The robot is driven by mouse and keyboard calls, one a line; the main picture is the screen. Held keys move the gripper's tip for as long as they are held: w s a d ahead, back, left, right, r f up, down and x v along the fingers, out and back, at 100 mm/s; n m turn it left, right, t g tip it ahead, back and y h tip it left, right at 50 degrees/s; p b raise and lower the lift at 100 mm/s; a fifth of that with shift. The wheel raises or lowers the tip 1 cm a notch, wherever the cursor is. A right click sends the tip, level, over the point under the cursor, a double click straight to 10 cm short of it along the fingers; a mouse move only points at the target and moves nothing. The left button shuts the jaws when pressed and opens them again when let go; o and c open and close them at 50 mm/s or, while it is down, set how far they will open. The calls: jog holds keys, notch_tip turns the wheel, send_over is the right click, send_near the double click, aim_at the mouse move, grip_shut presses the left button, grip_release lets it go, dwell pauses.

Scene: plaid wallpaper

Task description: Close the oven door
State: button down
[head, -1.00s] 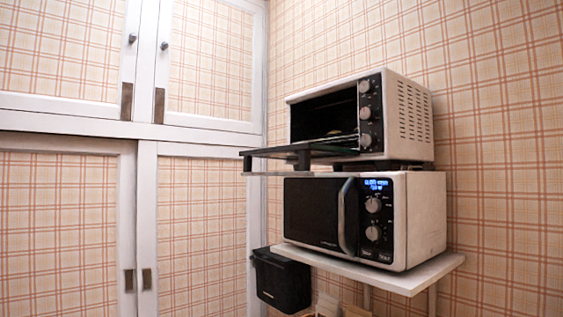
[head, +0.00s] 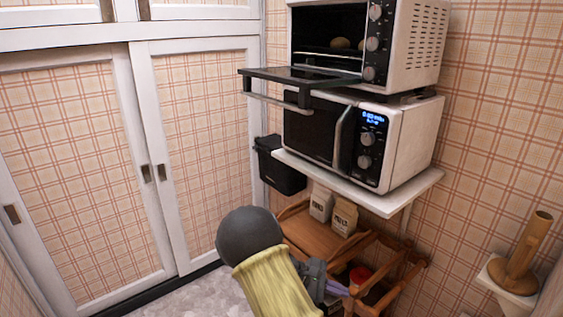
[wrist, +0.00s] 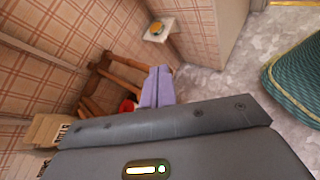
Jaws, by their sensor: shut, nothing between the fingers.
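The toaster oven (head: 415,45) stands on top of the microwave (head: 413,140) in the head view. Its glass door (head: 300,76) is folded down open, roughly level, with the handle bar (head: 275,98) at its front edge. Some round items lie on the rack inside. My gripper (head: 340,289) is low in the head view, well below the oven door and touching neither oven nor door. In the wrist view its purple fingers (wrist: 157,86) are together, with nothing held. The wrist view does not show the oven.
The microwave stands on a white shelf (head: 400,200). Below are a wooden rack (head: 300,228) with paper bags (head: 343,216) and a red-lidded jar (head: 360,275). A black bin (head: 280,172) hangs left. White cupboards (head: 140,50) line the left. Floor is free in front.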

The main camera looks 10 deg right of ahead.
jog(key=w+a+r+n+t+h+p, duration=0.3)
jog(key=w+r+h+p, duration=0.15)
jog(key=r+p, duration=0.45)
jog(key=w+a+r+n+t+h+p, duration=0.2)
jog(key=w+a+r+n+h+p, duration=0.25)
jog(key=r, duration=0.55)
jog(key=w+a+r+n+t+h+p, duration=0.1)
jog(key=w+a+r+n+t+p, duration=0.4)
jog(key=a+r+t+p, duration=0.6)
jog(key=shift+a+r+h+p, duration=0.15)
jog(key=shift+a+h+p, duration=0.2)
jog(key=shift+p, duration=0.3)
jog(key=shift+r, duration=0.1)
jog(key=s+a+r+p+x, duration=0.1)
jog(key=r+p+x, duration=0.1)
jog(key=p+x, duration=0.6)
jog(key=x, duration=0.4)
jog(key=shift+w+r, duration=0.15)
jog(key=shift+r, duration=0.1)
